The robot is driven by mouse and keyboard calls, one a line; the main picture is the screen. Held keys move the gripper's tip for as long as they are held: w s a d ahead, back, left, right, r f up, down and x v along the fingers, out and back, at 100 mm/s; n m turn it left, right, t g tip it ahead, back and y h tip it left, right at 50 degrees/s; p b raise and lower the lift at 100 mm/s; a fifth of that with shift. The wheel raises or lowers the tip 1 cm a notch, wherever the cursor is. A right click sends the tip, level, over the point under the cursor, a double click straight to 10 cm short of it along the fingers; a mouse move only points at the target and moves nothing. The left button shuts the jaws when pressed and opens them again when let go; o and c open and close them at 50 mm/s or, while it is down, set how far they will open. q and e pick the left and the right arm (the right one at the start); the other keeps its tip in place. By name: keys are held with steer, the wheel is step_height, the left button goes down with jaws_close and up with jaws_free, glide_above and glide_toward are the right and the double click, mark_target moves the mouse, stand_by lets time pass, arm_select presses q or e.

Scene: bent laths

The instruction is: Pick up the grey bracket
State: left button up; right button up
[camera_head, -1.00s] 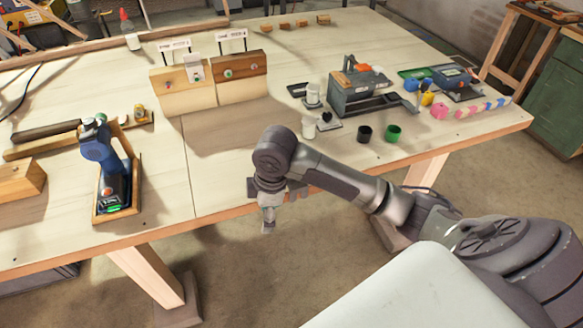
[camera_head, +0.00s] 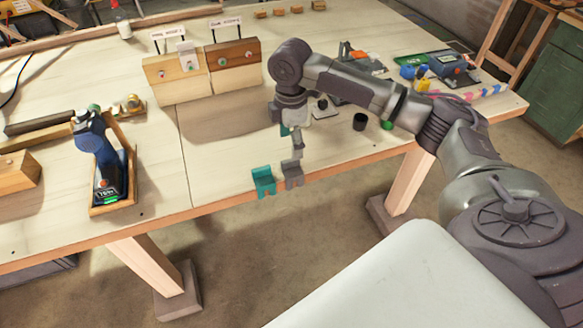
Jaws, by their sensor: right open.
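The grey bracket (camera_head: 293,177) sits at the front edge of the table, just right of a teal bracket (camera_head: 264,183). My right gripper (camera_head: 296,150) comes in from the right and points down, open, just above the grey bracket. Its fingers overlap the bracket's upper side in the picture, so I cannot tell whether they touch it. My left gripper is not in view.
Two wooden boards with a light plate (camera_head: 187,56) stand at the back. A blue tool (camera_head: 101,160) lies in a wooden tray on the left. A black cup (camera_head: 360,121) is right of my wrist. The table between tray and brackets is clear.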

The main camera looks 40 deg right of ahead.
mark_target(292, 170)
step_height(292, 170, down, 3)
steer(key=shift+f, duration=0.2)
steer(key=shift+d+f+p, duration=0.15)
steer(key=shift+f+p, duration=0.65)
steer(key=shift+f, duration=1.85)
steer(key=shift+s, duration=0.1)
jaws_close()
